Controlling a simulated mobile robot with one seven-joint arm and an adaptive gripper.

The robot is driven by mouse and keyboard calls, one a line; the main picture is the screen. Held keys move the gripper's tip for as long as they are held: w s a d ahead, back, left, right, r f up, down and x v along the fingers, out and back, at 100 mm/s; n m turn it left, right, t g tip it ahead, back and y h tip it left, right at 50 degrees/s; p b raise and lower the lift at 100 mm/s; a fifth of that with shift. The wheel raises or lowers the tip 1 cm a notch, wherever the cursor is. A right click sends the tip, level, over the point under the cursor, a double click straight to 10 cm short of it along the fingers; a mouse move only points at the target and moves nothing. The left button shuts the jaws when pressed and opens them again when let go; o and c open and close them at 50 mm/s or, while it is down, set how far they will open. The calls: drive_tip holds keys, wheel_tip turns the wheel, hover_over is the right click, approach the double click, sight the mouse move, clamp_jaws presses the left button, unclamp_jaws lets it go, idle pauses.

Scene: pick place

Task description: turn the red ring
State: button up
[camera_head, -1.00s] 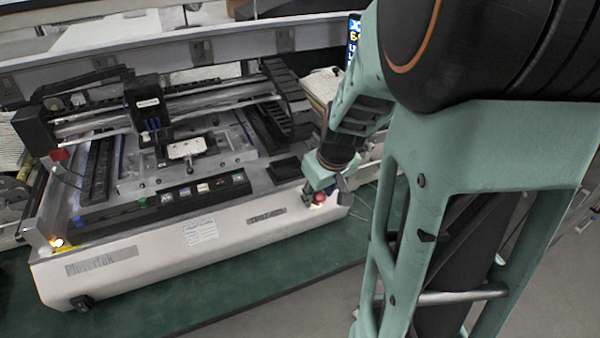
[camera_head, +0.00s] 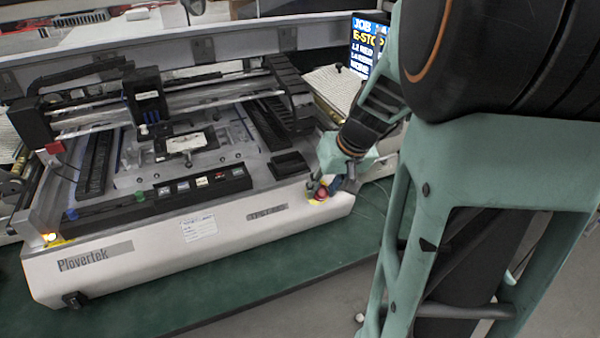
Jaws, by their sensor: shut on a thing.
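The red ring (camera_head: 320,194) is a small red knob on a yellow base at the front right corner of the white Plovertek machine (camera_head: 150,245). My gripper (camera_head: 321,190) reaches down to it from the upper right. Its fingers are shut on the red ring, one on each side. The ring is partly hidden by the fingers, and its turn angle cannot be told.
A screen (camera_head: 367,45) with "E-STOP" text stands behind my arm. A black panel with several buttons (camera_head: 180,187) runs along the machine's front. A small black tray (camera_head: 288,165) lies left of my gripper. The green table (camera_head: 200,297) is clear in front.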

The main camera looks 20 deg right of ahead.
drive_tip(key=shift+d+m+t+y+b, duration=0.15)
drive_tip(key=shift+m+t+y+b, duration=0.15)
drive_tip(key=shift+m+y+b, duration=0.9)
drive_tip(key=shift+m, duration=0.6)
drive_tip(key=o, duration=1.2)
drive_tip(key=shift+c, duration=0.2)
drive_tip(key=v, duration=0.7)
drive_tip(key=shift+r, duration=0.2)
drive_tip(key=shift+s, duration=0.15)
